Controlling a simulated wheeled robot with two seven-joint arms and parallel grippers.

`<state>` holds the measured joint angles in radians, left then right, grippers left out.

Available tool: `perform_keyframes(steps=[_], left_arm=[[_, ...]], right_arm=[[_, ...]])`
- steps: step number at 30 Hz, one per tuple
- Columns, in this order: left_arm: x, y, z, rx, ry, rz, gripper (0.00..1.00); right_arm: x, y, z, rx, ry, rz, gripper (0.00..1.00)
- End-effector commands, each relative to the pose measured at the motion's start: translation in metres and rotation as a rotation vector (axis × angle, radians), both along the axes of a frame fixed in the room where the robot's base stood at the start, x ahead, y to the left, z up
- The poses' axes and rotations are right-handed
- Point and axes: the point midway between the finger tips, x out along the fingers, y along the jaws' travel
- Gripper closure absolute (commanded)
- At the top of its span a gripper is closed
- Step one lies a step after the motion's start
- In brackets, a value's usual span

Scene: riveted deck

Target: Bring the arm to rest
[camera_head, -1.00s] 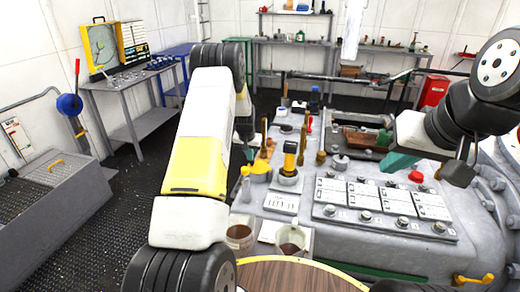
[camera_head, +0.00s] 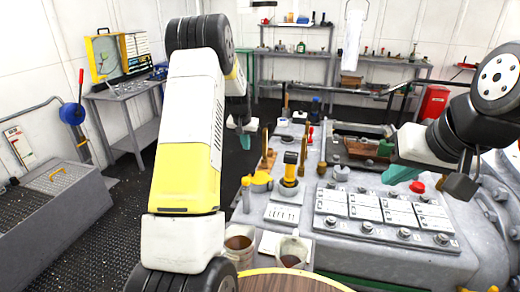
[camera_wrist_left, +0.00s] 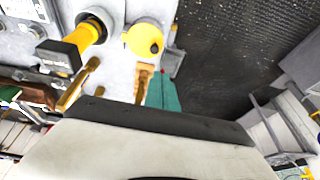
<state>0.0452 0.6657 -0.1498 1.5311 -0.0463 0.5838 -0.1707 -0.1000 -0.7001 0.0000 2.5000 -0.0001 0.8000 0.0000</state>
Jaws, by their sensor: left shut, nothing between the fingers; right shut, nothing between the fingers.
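My left arm rises through the middle left of the head view, its white and yellow link upright. My left gripper (camera_head: 245,141) has teal fingertips, partly hidden behind the forearm, and is shut and empty, held in the air left of the console's far end. In the left wrist view its teal finger (camera_wrist_left: 163,92) shows past the white wrist housing, near the console edge and the dark floor. My right gripper (camera_head: 402,173) is shut and empty above the console's right part, close to the red button (camera_head: 416,187).
A wooden round top (camera_head: 280,284) lies at the front. The dark floor (camera_head: 105,235) at left is open.

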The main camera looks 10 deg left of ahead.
Motion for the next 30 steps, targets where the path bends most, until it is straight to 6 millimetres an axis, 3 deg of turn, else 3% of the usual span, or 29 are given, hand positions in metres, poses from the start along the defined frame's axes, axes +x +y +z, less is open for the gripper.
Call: perform_keyframes(steps=[8, 13, 18, 21, 25, 30], left_arm=[[-0.012, 0.001, 0.031, -0.006, -0.007, 0.001, 1.00], [-0.048, -0.017, 0.087, -0.042, -0.039, 0.003, 1.00], [-0.115, -0.043, 0.153, -0.091, -0.079, 0.000, 1.00], [-0.159, -0.058, 0.181, -0.117, -0.101, -0.007, 1.00], [-0.219, -0.076, 0.208, -0.146, -0.127, -0.020, 1.00], [-0.299, -0.097, 0.223, -0.176, -0.163, -0.037, 1.00]], right_arm=[[0.000, 0.000, 0.000, 0.000, 0.000, 0.000, 1.00], [0.000, 0.000, 0.000, 0.000, 0.000, 0.000, 1.00], [0.000, 0.000, 0.000, 0.000, 0.000, 0.000, 1.00], [0.000, 0.000, 0.000, 0.000, 0.000, 0.000, 1.00], [0.000, 0.000, 0.000, 0.000, 0.000, 0.000, 1.00], [0.000, 0.000, 0.000, 0.000, 0.000, 0.000, 1.00]])
